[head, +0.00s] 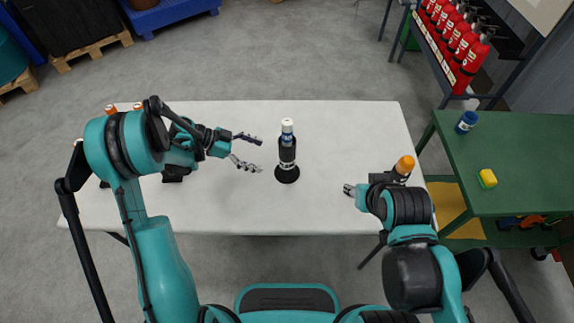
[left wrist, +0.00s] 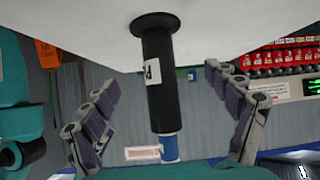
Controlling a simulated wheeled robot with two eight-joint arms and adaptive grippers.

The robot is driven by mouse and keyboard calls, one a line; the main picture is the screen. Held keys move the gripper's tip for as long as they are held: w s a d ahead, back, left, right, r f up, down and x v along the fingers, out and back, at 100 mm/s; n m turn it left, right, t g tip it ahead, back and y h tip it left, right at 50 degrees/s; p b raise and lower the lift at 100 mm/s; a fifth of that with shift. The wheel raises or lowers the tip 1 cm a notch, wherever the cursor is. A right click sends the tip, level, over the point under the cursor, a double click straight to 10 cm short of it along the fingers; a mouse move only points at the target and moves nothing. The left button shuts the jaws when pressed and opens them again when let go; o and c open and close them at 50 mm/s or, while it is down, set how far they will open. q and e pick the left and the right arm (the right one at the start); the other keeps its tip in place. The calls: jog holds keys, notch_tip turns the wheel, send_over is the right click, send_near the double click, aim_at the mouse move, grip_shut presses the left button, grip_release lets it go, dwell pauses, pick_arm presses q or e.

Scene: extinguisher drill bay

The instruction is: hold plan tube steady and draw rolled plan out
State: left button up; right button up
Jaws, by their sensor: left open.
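The black plan tube (head: 287,150) stands upright on a round black base in the middle of the white table. The rolled plan (head: 287,129), blue with a pale top end, sticks out of its top. In the left wrist view the picture is upside down: the tube (left wrist: 160,95) hangs from its base, with the blue plan (left wrist: 169,147) at its lower end. My left gripper (head: 259,155) is open, just left of the tube, its fingers pointing at it and apart from it. My right gripper (head: 348,189) is right of the tube, partly hidden by its own arm.
An orange-topped dark item (head: 404,164) stands at the white table's (head: 340,125) right side, beside my right arm. A green bench (head: 510,150) at right holds a blue item (head: 467,122) and a yellow one (head: 487,178). Red extinguishers (head: 465,35) stand behind. The table's front middle is clear.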

aim_at(284, 167)
pick_arm(q)
notch_tip(284, 167, down, 2)
jog(key=shift+f+m+h, duration=0.1)
jog(key=shift+m+h, duration=0.2)
jog(key=shift+m, duration=0.3)
jog(key=b+x, duration=0.2)
jog(key=x, duration=0.6)
jog(key=shift+s+d+f+b, duration=0.15)
jog(key=shift+d+f+b, duration=0.1)
jog(key=shift+b, duration=0.1)
jog(key=shift+d+f, duration=0.15)
jog(key=shift+d, duration=0.45)
pick_arm(e)
jog(key=shift+f, duration=1.7)
pick_arm(q)
jog(key=c, duration=1.3)
pick_arm(e)
jog(key=shift+o, duration=0.4)
